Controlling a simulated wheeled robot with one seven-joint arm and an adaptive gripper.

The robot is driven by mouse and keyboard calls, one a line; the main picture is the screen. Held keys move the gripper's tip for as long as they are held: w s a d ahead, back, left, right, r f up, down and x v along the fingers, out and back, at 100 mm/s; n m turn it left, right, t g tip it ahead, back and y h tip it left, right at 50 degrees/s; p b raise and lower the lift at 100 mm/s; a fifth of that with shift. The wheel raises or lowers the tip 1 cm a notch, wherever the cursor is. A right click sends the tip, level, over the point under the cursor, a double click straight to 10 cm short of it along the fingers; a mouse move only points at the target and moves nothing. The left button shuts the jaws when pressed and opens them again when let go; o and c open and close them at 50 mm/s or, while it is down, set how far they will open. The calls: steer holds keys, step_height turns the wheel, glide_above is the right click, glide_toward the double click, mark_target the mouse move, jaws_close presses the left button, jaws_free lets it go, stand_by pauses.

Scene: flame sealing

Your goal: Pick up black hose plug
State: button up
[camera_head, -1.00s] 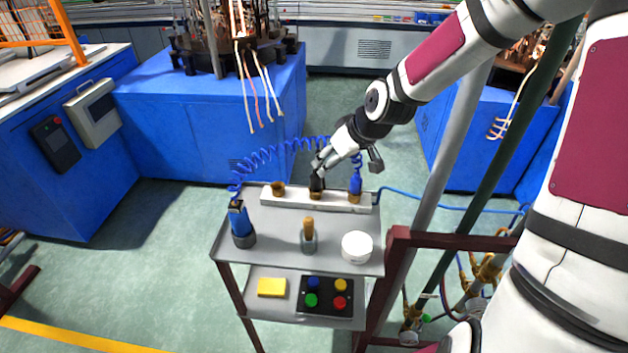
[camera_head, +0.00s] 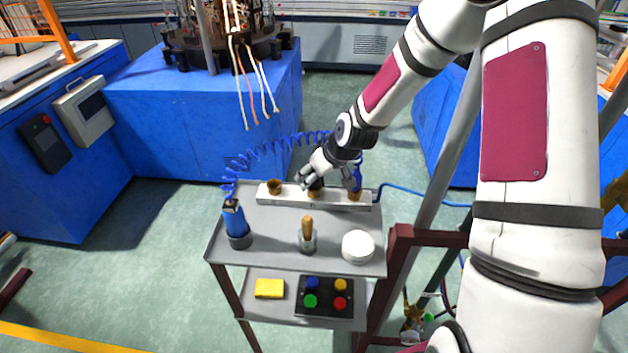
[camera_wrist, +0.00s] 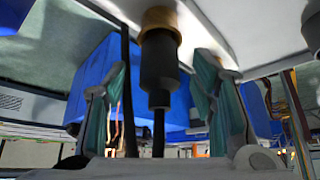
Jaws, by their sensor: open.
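The black hose plug (camera_head: 315,186) stands in the middle brass socket of a white rail at the back of the grey cart. In the wrist view the plug (camera_wrist: 158,62) is a dark stepped cylinder below a brass ring, with a black hose running from its thin end. My gripper (camera_head: 328,179) is at the plug and partly hides it in the head view. In the wrist view my gripper (camera_wrist: 163,85) is open, with one teal-padded finger on each side of the plug. Gaps show between the plug and both pads.
A blue plug (camera_head: 356,180) stands close to the right of my gripper. An empty brass socket (camera_head: 275,187) is on the left. A blue torch (camera_head: 237,225), a brush in a holder (camera_head: 307,235) and a white round container (camera_head: 358,247) stand on the cart (camera_head: 275,222).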

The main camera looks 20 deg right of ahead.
steer(key=shift+c, duration=0.5)
jaws_close()
